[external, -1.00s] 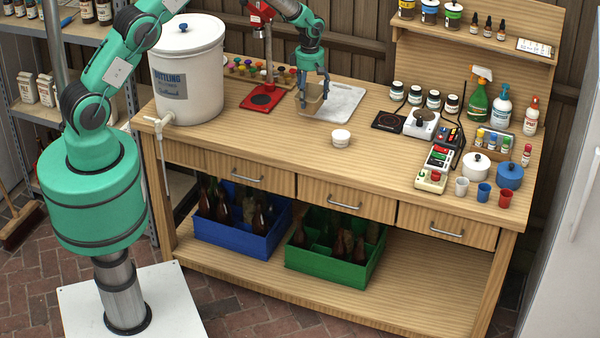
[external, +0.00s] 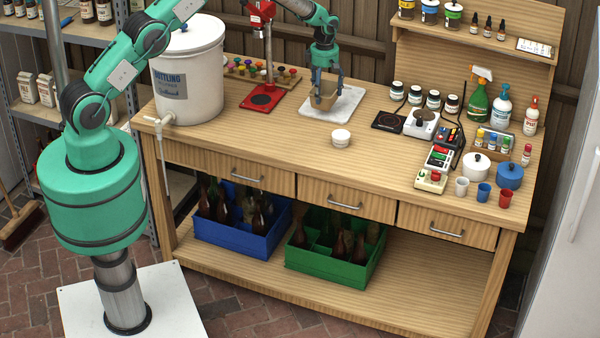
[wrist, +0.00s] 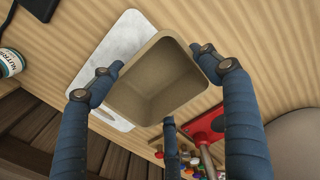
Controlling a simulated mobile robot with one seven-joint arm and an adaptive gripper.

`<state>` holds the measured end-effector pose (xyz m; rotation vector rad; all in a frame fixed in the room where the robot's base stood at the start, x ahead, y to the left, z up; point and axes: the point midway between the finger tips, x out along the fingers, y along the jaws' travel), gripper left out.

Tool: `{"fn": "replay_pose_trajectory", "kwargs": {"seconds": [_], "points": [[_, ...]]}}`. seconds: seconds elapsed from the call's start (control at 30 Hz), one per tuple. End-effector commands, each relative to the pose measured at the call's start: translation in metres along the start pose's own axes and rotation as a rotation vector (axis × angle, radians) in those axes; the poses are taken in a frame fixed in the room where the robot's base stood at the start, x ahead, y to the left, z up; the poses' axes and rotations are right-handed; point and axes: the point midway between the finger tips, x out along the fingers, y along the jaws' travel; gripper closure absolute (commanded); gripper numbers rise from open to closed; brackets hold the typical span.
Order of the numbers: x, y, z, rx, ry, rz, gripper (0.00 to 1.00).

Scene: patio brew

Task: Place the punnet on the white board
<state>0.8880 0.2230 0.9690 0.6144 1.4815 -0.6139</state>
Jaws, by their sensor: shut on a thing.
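The punnet (external: 325,99) is a tan, open-topped box. It is empty inside, as the wrist view (wrist: 152,80) shows. My gripper (external: 326,84) is shut on the punnet, with blue fingers on its sides. The white board (external: 346,103) lies flat on the bench top, and the punnet is over its left part in the external view. In the wrist view the board (wrist: 115,48) shows behind the punnet, which hides part of it. I cannot tell whether the punnet touches the board or is just above it.
A red capper stand (external: 264,97) is left of the board, with a rack of coloured caps (external: 245,70) behind. A small white tub (external: 341,138) stands in front of the board. A black pad (external: 388,122) and a scale (external: 421,122) are to the right.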

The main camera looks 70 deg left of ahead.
Motion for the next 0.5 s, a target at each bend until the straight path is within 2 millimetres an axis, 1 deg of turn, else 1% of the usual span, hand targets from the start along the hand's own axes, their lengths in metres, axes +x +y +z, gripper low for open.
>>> {"fn": "replay_pose_trajectory", "kwargs": {"seconds": [0.3,0.5], "points": [[0.028,-0.001,0.000,0.000,0.001,-0.001,0.39],[0.034,0.000,0.000,0.000,0.000,0.000,0.39]]}}
